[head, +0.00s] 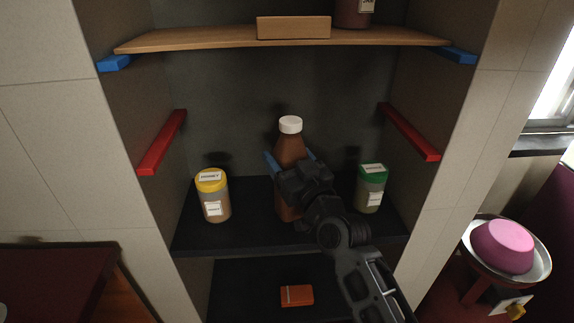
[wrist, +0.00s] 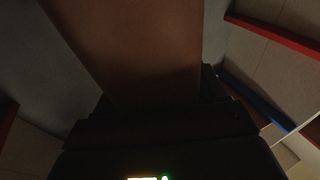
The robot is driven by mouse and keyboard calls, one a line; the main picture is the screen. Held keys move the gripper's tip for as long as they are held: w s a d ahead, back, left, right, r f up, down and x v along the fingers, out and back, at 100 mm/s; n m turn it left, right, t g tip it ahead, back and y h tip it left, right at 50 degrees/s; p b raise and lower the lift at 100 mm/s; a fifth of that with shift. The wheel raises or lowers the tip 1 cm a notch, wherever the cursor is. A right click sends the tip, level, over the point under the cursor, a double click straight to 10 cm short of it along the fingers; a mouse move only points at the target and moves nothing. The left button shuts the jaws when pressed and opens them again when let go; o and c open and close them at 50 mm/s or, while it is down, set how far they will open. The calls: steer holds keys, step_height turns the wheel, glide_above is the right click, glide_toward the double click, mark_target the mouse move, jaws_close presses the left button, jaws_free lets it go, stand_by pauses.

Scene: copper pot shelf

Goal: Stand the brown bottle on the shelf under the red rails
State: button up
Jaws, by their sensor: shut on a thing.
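The brown bottle (head: 289,150) with a white cap is upright in the head view, between the two red rails, the left one (head: 162,142) and the right one (head: 409,131). My gripper (head: 289,162) is shut on the bottle's middle, its blue fingers on either side. The bottle also fills much of the wrist view (wrist: 140,50). Its lower part shows in front of the black shelf (head: 245,231) below the red rails. My gripper and arm partly cover it, and I cannot tell whether its base touches the shelf.
A yellow-lidded jar (head: 213,196) stands left on the black shelf, and a green-lidded jar (head: 370,188) stands right, close to my wrist. Above is a wooden shelf (head: 210,41) on blue rails. An orange box (head: 297,295) lies below. Side walls bound the niche.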

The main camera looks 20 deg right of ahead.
steer(key=shift+f, duration=0.85)
steer(key=shift+f+b, duration=0.15)
steer(key=shift+b, duration=0.15)
steer(key=o, duration=1.1)
steer(key=shift+o, duration=0.2)
